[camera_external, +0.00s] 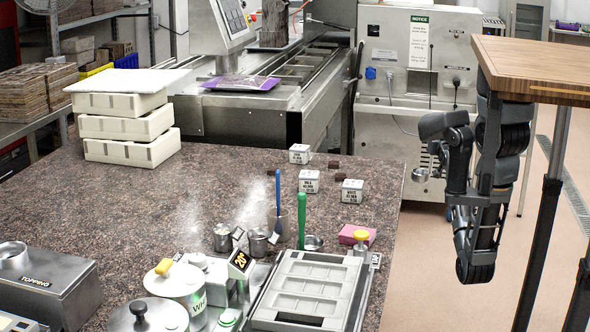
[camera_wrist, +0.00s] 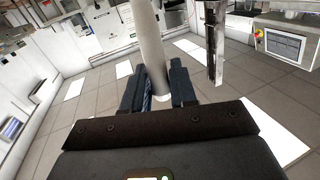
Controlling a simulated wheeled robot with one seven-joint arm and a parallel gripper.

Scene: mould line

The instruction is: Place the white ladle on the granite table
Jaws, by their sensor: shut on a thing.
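The white ladle (camera_wrist: 149,40) shows in the wrist view only as a pale, smooth handle running up from between my gripper's fingers. My gripper (camera_wrist: 157,90) is shut on this handle, with a dark finger on each side. The handle's far end leaves the top of the picture. In the external view my gripper (camera_external: 432,125) is at the right, beyond the granite table's right edge and in front of a white machine. The handle is hard to make out there. The granite table (camera_external: 90,205) fills the left and middle, with bare speckled top at its left and centre.
White labelled cubes (camera_external: 352,191), metal cups (camera_external: 258,241), blue and green handled tools and a pink block (camera_external: 357,234) stand on the table's right side. Stacked white moulds (camera_external: 130,125) are at the back left. A wooden top (camera_external: 540,70) is above my arm.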

